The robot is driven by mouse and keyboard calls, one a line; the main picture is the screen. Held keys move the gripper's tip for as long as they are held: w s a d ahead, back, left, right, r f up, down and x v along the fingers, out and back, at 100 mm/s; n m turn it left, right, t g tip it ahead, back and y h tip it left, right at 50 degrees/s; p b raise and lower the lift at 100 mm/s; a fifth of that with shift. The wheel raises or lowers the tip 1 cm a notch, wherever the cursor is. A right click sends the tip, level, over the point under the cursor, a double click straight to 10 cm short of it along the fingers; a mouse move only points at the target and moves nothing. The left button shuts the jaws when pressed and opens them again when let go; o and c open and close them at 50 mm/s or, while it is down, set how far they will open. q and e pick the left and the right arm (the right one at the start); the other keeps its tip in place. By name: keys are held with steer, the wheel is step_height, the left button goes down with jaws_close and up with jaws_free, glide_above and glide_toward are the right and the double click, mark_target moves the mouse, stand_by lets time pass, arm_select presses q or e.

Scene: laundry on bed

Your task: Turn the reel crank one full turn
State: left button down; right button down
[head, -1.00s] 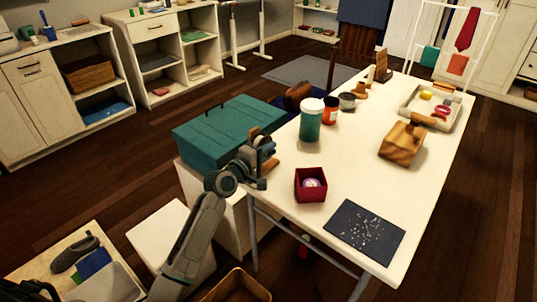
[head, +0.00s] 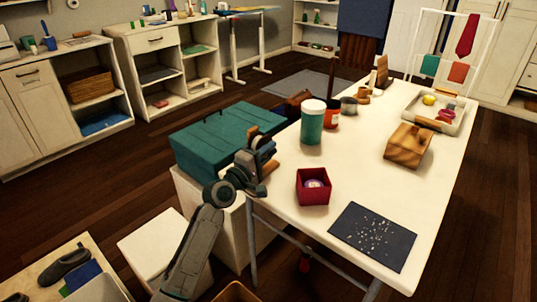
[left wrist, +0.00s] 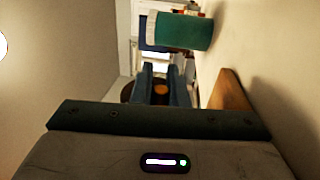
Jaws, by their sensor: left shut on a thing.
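My left gripper (head: 264,148) is at the left edge of the white table, beside the teal box. It is shut on a small brown-orange knob, which seems to be the reel crank's (left wrist: 161,89) and shows between the two blue-grey fingers in the left wrist view. A brown wooden piece (head: 270,169), probably part of the reel, sticks out next to the gripper at the table edge; it also shows in the left wrist view (left wrist: 231,90). Most of the reel and crank is hidden behind my gripper. My right gripper is not in view.
The teal box (head: 205,148) stands close on the left. On the table (head: 350,180) are a green jar (head: 312,124) near the gripper, a dark red box (head: 313,188), a wooden block (head: 408,147) and a dark speckled mat (head: 373,236). A tray (head: 410,108) lies at the far right.

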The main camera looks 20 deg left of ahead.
arm_select(q)
steer(key=c, duration=1.4)
jaws_free()
steer(key=shift+c, duration=0.2)
steer(key=v, duration=1)
steer(key=shift+s, duration=0.35)
steer(key=shift+a, duration=0.15)
